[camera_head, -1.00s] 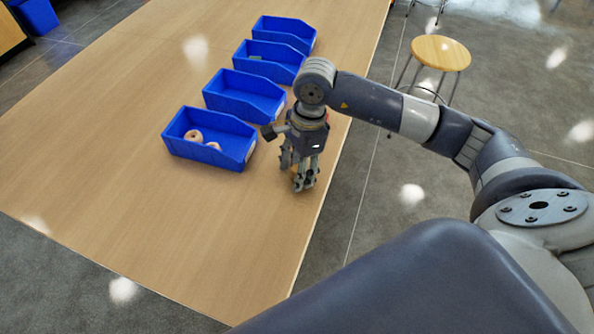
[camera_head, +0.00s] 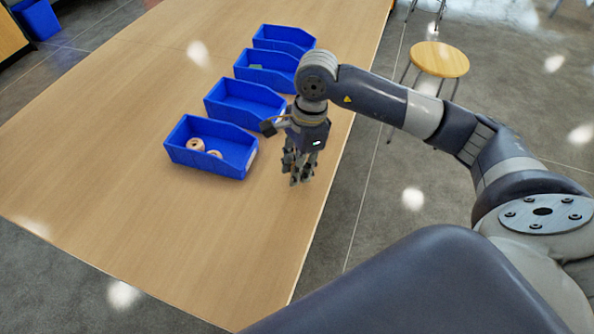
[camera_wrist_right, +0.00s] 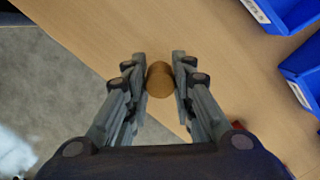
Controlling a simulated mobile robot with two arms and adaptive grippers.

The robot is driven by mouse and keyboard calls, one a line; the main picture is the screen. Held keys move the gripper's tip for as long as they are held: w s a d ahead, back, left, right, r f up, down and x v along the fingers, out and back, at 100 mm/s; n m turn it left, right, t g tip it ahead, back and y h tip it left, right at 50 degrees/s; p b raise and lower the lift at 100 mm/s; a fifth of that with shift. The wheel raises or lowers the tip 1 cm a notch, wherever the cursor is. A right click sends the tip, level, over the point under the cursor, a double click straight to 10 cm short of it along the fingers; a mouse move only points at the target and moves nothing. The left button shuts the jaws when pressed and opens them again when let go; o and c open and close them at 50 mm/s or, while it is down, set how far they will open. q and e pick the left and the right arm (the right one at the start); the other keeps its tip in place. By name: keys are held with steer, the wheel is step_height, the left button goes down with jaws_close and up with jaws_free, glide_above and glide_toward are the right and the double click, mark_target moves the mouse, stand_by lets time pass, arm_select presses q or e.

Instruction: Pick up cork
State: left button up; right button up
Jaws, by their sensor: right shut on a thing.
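The cork (camera_wrist_right: 159,80) is a small round brown piece, seen between the two fingers in the right wrist view. My right gripper (camera_wrist_right: 160,82) is shut on it, with a finger touching it on each side. In the head view my right gripper (camera_head: 298,178) points down over the table near its right edge, to the right of the nearest blue bin. The cork is hidden by the fingers there. My left gripper is not in view.
A row of blue bins stands on the wooden table (camera_head: 130,230). The nearest bin (camera_head: 232,165) holds round beige pieces; another (camera_head: 245,105) looks empty. A round stool (camera_head: 439,60) stands on the floor at the right. The table's left and front are clear.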

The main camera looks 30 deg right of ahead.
steer(key=s+a+r+p, duration=0.1)
steer(key=s+p, duration=0.2)
steer(key=s, duration=1.3)
